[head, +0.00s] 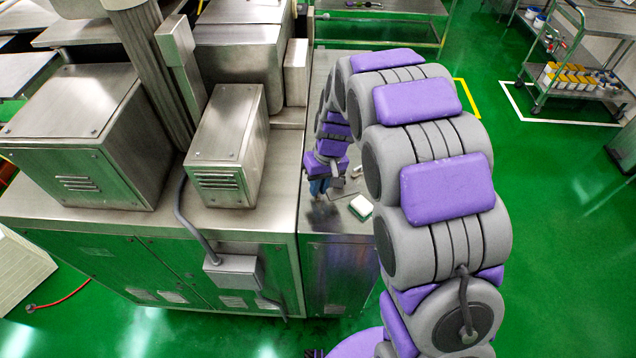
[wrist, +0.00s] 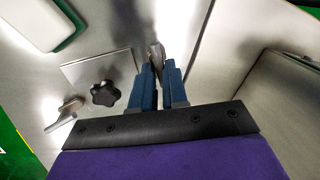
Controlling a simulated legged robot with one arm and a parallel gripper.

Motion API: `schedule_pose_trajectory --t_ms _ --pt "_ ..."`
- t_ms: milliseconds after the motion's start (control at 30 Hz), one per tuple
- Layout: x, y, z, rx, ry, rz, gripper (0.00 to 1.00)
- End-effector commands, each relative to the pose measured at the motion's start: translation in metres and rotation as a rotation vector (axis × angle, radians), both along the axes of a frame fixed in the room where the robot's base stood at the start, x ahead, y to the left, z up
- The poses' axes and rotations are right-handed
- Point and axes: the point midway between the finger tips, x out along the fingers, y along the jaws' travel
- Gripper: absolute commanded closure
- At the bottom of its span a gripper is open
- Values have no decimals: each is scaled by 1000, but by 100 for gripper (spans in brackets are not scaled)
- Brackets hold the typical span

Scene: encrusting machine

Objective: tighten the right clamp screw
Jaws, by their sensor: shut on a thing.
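My gripper (wrist: 166,66) has blue fingers and is shut on a metal clamp screw (wrist: 157,52) at the right edge of a flat metal plate (wrist: 92,69). Only the screw's tip shows past the fingers; the rest is hidden between them. A second metal clamp screw (wrist: 66,112) with a wing-like handle stands to the left of the plate, apart from my gripper. A black star-shaped knob (wrist: 104,93) sits at the plate between the two. In the head view my gripper (head: 317,188) is small, low over the steel top, and the screw cannot be made out.
A white and green block (head: 361,207) lies on the steel top near my gripper. Steel machine housings (head: 228,150) rise to the left. A trolley (head: 570,80) with several bottles stands far right. Green floor is open to the right.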

Motion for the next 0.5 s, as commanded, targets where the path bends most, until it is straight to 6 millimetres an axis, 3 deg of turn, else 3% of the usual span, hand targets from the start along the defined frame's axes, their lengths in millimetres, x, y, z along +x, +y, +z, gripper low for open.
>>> schedule_pose_trajectory --t_ms 500 --pt "-4 -4 1 -3 6 -490 100"
